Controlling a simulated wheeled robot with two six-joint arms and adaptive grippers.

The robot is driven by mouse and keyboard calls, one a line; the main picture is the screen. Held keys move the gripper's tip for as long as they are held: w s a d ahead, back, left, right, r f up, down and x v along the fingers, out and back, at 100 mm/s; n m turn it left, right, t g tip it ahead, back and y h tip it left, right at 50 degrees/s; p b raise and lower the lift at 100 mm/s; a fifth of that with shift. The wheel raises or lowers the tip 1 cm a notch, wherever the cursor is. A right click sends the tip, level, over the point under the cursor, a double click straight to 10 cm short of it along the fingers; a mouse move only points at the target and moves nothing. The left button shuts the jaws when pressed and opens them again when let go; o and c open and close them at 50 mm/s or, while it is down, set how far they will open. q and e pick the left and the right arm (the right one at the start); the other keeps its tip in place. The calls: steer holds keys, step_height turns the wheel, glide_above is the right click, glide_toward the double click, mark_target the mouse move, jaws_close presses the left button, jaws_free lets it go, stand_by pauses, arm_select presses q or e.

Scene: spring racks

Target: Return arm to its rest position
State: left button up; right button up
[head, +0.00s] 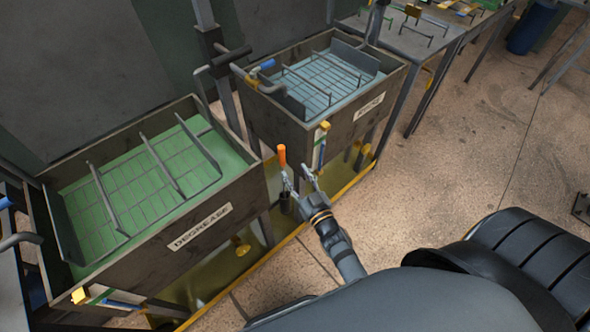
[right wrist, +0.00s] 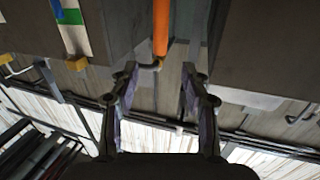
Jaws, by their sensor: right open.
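My right gripper (head: 300,178) is in the lower middle of the head view, in front of the gap between two tanks. Its fingers are spread apart and nothing shows between them. In the right wrist view my right gripper (right wrist: 160,98) also shows two parted fingers. An orange handle (head: 282,155) stands upright just left of the fingertips in the head view. The orange handle (right wrist: 161,28) also shows beyond the fingertips in the right wrist view. I cannot tell how far it is from them. My left gripper is not in view.
The tank labelled DEGREASE (head: 200,228) holds green liquid and a wire rack. A second tank (head: 340,122) with bluish liquid stands behind to the right. A yellow-edged tray (head: 255,262) runs below them. A grey table (head: 405,40) stands at the back. Open floor (head: 470,150) lies to the right.

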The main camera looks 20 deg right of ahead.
steer(key=s+d+f+g, duration=0.1)
steer(key=s+f+g, duration=0.25)
steer(key=f, duration=0.55)
steer(key=s+d+f+g+h, duration=0.15)
steer(key=s+f, duration=0.25)
steer(key=f, duration=0.5)
steer(key=s+d+f+g+y, duration=0.1)
steer(key=s+f+g, duration=0.2)
steer(key=f, duration=0.6)
steer(key=s+d+f+g, duration=0.2)
steer(key=s+f, duration=0.3)
steer(key=s, duration=0.3)
steer(key=s+d+f+g+h, duration=0.1)
steer(key=s+d+f+g, duration=0.1)
steer(key=s+f, duration=0.3)
steer(key=s+d+f+g, duration=0.2)
steer(key=s+f+g, duration=0.2)
steer(key=s, duration=0.9)
steer(key=shift+s+d+f+g, duration=0.15)
steer(key=shift+d+f+g, duration=0.2)
steer(key=shift+f, duration=0.55)
steer(key=shift+h, duration=0.25)
